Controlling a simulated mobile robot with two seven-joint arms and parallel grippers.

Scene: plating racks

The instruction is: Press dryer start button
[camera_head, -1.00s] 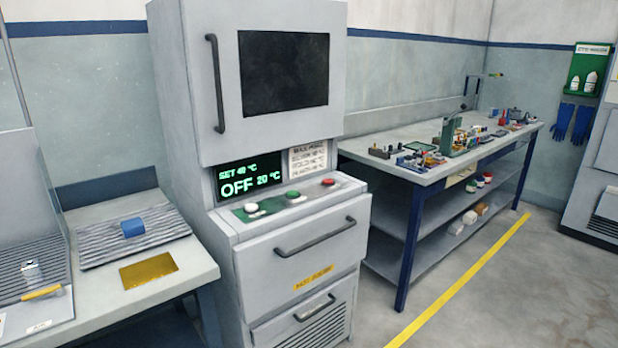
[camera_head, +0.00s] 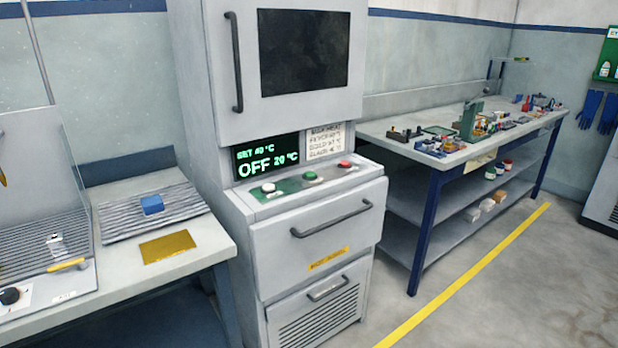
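The dryer (camera_head: 212,140) is a tall grey cabinet near the middle of the head view. Its upper door (camera_head: 355,60) has a dark window and appears closed. Its display (camera_head: 266,156) reads "SET 40 °C", "OFF" and "20 °C". A sloped panel (camera_head: 326,183) below carries a white button (camera_head: 268,188), a green button (camera_head: 310,176) and a red button (camera_head: 344,164). Any labels on the buttons are too small to read. Neither of my grippers is in view.
A bench (camera_head: 205,250) at left holds a ribbed mat, a blue block (camera_head: 152,204) and a gold plate (camera_head: 168,247). A long cluttered workbench (camera_head: 395,158) stands at right. Floor with a yellow line (camera_head: 470,273) is clear in front.

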